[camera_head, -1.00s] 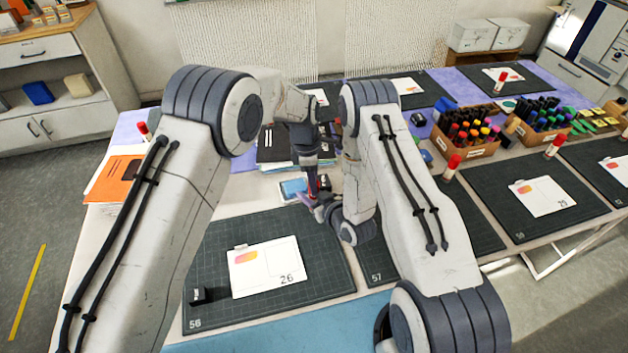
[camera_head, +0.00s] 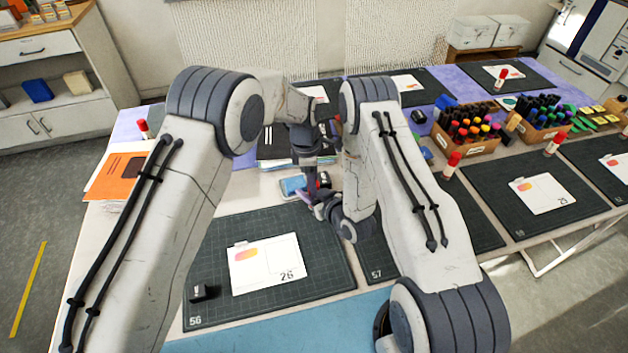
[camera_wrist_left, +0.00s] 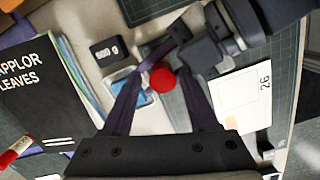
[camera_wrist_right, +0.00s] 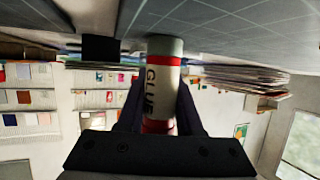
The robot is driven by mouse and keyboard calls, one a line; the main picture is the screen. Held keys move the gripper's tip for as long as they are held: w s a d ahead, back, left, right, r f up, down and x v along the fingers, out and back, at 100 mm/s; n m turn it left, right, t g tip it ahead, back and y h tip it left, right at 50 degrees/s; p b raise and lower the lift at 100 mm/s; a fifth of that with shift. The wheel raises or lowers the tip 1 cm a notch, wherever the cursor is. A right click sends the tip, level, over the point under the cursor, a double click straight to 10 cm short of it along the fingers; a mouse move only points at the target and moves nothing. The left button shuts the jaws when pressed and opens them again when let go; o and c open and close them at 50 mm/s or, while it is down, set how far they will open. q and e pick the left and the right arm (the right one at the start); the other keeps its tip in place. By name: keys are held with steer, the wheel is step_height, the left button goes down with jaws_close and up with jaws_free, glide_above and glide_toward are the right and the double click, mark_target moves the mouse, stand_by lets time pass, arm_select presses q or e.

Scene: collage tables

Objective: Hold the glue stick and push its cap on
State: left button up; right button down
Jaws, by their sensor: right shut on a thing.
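The glue stick (camera_wrist_right: 152,95) is upright, with a white "GLUE" label and red bands; it shows upside down in the right wrist view. My right gripper (camera_head: 327,203) is shut on it, a finger on each side. The red cap (camera_wrist_left: 162,78) shows from above in the left wrist view, over the right gripper's fingers. My left gripper (camera_wrist_left: 162,84) points down with its fingers apart around the cap. A small red part also shows between the grippers in the head view. I cannot tell how far the cap sits on the stick.
Dark books (camera_head: 280,150) lie behind. A cutting mat (camera_head: 325,265) with a white card (camera_head: 265,264) is in front. Marker boxes (camera_head: 466,147) and capped glue sticks (camera_head: 452,165) stand to the right.

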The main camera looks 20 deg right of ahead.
arm_select(q)
steer(key=shift+s+r, duration=0.1)
steer(key=shift+s, duration=0.1)
arm_select(e)
steer(key=shift+w, duration=0.1)
arm_select(q)
step_height(320, 180, up, 12)
steer(key=a, duration=0.1)
steer(key=shift+w+a, duration=0.15)
steer(key=shift+w, duration=0.15)
arm_select(e)
steer(key=shift+c, duration=2.4)
jaws_free()
steer(key=b+v, duration=0.1)
steer(key=v, duration=0.8)
steer(key=shift+d+b, duration=0.15)
steer(key=shift+b, duration=0.25)
steer(key=shift+v, duration=0.75)
arm_select(q)
step_height(320, 180, down, 2)
steer(key=shift+f, duration=0.1)
arm_select(e)
steer(key=shift+r, duration=0.1)
